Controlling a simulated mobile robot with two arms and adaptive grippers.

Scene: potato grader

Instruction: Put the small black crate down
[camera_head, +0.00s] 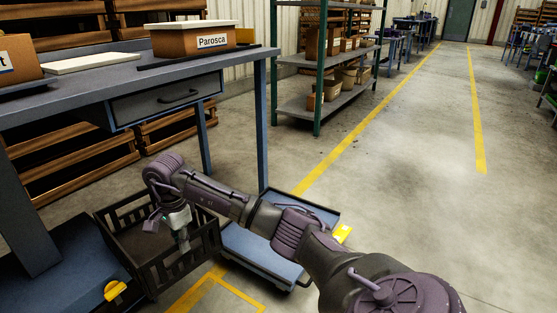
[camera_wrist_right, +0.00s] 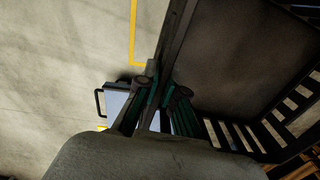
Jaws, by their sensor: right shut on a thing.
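The small black crate (camera_head: 204,246) has slatted walls and is at the lower left of the head view. It looks empty. My right gripper (camera_head: 182,240) reaches down at the crate's wall, shut on its rim. In the right wrist view the fingers of the gripper (camera_wrist_right: 160,88) close on the rim of the crate (camera_wrist_right: 250,55), whose floor and slatted side show at the right. The crate hangs over or stands at the gap between two low blue platforms; I cannot tell whether it touches either. My left gripper is out of view.
A low blue platform (camera_head: 62,262) lies left of the crate and a blue dolly (camera_head: 262,249) right of it. A blue-grey workbench (camera_head: 140,75) with a box labelled Parosca (camera_head: 205,41) stands behind. A green-posted shelf (camera_head: 318,80) stands further back.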

